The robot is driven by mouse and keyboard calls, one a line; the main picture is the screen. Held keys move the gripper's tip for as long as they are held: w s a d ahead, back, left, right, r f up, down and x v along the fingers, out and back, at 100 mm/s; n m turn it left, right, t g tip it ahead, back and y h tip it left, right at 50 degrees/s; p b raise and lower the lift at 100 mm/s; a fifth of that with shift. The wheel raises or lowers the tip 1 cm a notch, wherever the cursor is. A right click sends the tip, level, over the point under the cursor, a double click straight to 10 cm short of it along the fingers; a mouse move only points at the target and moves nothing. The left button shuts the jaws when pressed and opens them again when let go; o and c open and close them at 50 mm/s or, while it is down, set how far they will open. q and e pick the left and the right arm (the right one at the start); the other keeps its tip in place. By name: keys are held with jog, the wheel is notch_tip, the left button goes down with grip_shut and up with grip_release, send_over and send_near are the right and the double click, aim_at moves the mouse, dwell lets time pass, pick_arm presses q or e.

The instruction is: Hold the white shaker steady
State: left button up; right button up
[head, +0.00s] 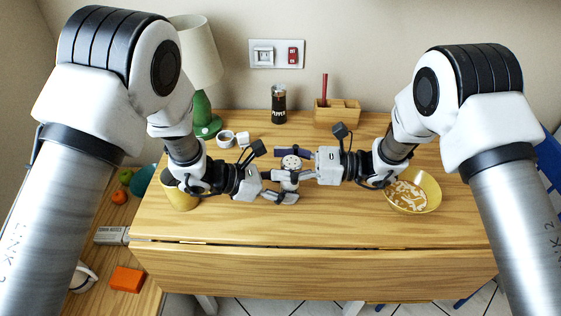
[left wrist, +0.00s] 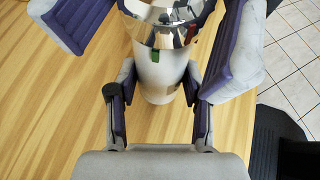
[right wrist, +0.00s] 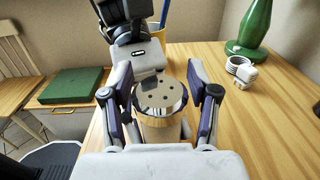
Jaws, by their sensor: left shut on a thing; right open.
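The white shaker (head: 291,163) stands upright over the wooden table, with a pierced chrome cap. In the left wrist view its white body (left wrist: 159,78) sits between the fingers of my left gripper (head: 283,188), which is shut on it. In the right wrist view the shaker's cap (right wrist: 160,94) lies between the spread fingers of my right gripper (head: 287,166). That gripper is open around the upper part of the shaker. Whether its pads touch the cap I cannot tell. The shaker's base is partly hidden by the fingers.
A yellow bowl (head: 420,196) with white pieces stands at right, under my right arm. A yellow mug (head: 181,200) is at left. A pepper jar (head: 279,104), wooden box (head: 338,113) and green lamp (head: 203,115) stand at the back. The table's front is clear.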

jog(key=shift+a, duration=0.3)
jog(key=c, duration=1)
jog(key=shift+c, duration=0.3)
jog(key=shift+m+t, duration=0.3)
jog(key=m+t, duration=0.2)
jog(key=t, duration=0.1)
jog(key=m+t+h, duration=0.1)
jog(key=shift+w+t, duration=0.3)
jog(key=shift+c, duration=0.2)
jog(key=shift+w+d+m+t+h, duration=0.15)
jog(key=shift+m+t+h, duration=0.3)
jog(key=shift+m+t, duration=0.3)
jog(key=shift+w+m+t+h, duration=0.1)
jog(key=shift+m+t+h, duration=0.4)
jog(key=shift+t, duration=0.45)
jog(key=shift+d, duration=0.1)
jog(key=o, duration=1.1)
